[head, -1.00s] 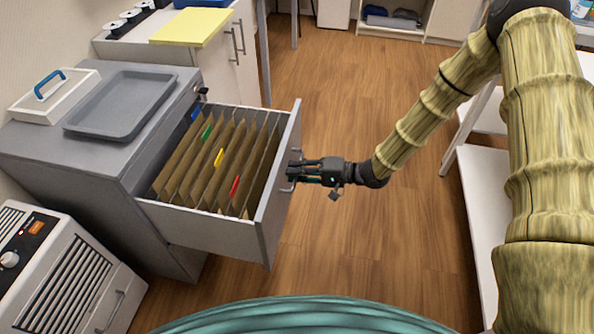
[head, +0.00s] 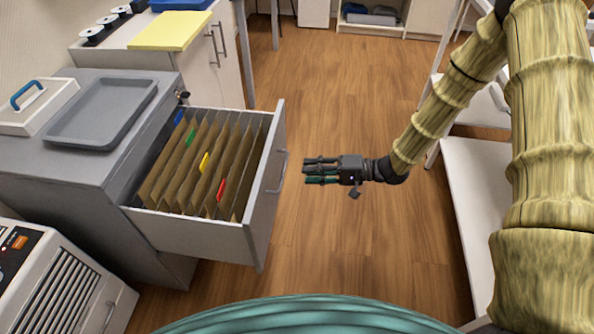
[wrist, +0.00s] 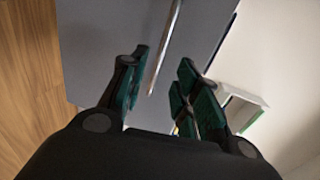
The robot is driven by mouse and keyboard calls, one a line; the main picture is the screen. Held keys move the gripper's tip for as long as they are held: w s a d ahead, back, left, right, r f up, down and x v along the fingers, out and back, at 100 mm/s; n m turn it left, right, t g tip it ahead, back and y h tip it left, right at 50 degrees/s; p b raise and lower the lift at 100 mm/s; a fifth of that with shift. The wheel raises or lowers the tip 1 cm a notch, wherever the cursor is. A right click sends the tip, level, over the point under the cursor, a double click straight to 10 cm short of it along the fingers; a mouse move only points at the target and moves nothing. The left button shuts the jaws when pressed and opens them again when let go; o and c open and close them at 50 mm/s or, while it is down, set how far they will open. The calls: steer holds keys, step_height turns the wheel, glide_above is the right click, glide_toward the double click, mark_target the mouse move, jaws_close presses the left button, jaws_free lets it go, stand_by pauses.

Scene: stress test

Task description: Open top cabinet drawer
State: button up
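The top drawer (head: 200,238) of the grey cabinet (head: 130,190) is pulled far out. It holds brown hanging folders (head: 212,165) with coloured tabs. Its metal bar handle (head: 279,172) is on the front panel. My gripper (head: 306,171) is just right of the handle, apart from it, with nothing held. In the wrist view my gripper (wrist: 160,85) has its fingers spread, and the handle (wrist: 165,45) shows beyond and between them against the grey drawer front (wrist: 105,40).
A grey tray (head: 103,112) and a white box with a blue handle (head: 36,104) lie on the cabinet top. A white slatted unit (head: 60,285) stands front left. White shelving (head: 470,190) is on the right. The wooden floor between is clear.

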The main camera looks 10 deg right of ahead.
steer(key=shift+v, duration=1.5)
steer(key=s+f+h, duration=0.9)
steer(key=s+f, duration=0.3)
steer(key=f, duration=0.5)
steer(key=s+d+f+n+g+h, duration=0.2)
steer(key=s+f+h, duration=0.15)
steer(key=s, duration=0.85)
steer(key=s+d+n+g+h, duration=0.1)
steer(key=s+d+g+h, duration=0.15)
steer(key=s, duration=0.65)
step_height(320, 180, up, 15)
steer(key=p, duration=1.5)
steer(key=shift+d+p, duration=0.35)
